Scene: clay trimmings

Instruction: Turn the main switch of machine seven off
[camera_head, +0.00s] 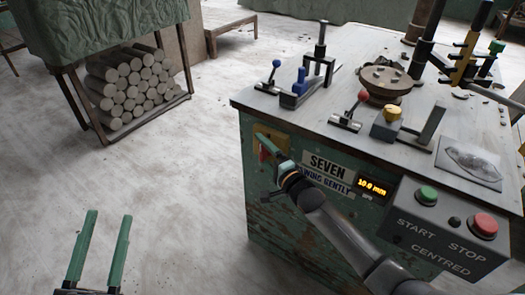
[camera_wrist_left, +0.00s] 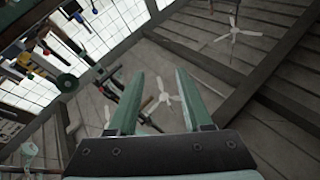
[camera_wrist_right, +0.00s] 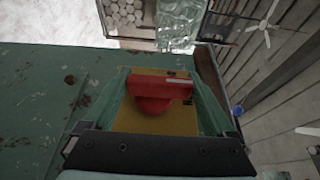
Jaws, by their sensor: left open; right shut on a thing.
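The main switch is a red handle (camera_wrist_right: 158,92) on a yellow plate (camera_wrist_right: 135,122), on the green front of machine seven (camera_head: 262,205). The plate also shows in the head view (camera_head: 258,134), partly hidden by my right gripper (camera_head: 270,150). In the right wrist view my right gripper (camera_wrist_right: 160,82) has one finger at each end of the red handle and is shut on it. The handle's bar lies crosswise between the fingers. My left gripper (camera_head: 105,222) is open and empty over the floor, away from the machine; its fingers also show in the left wrist view (camera_wrist_left: 152,85).
A "SEVEN" sign (camera_head: 325,167), a 10.0 mm display (camera_head: 372,188) and a START/STOP box (camera_head: 445,230) are right of the switch. Levers stand on the machine top (camera_head: 300,118). A rack of clay rolls (camera_head: 135,85) stands back left. The floor at left is clear.

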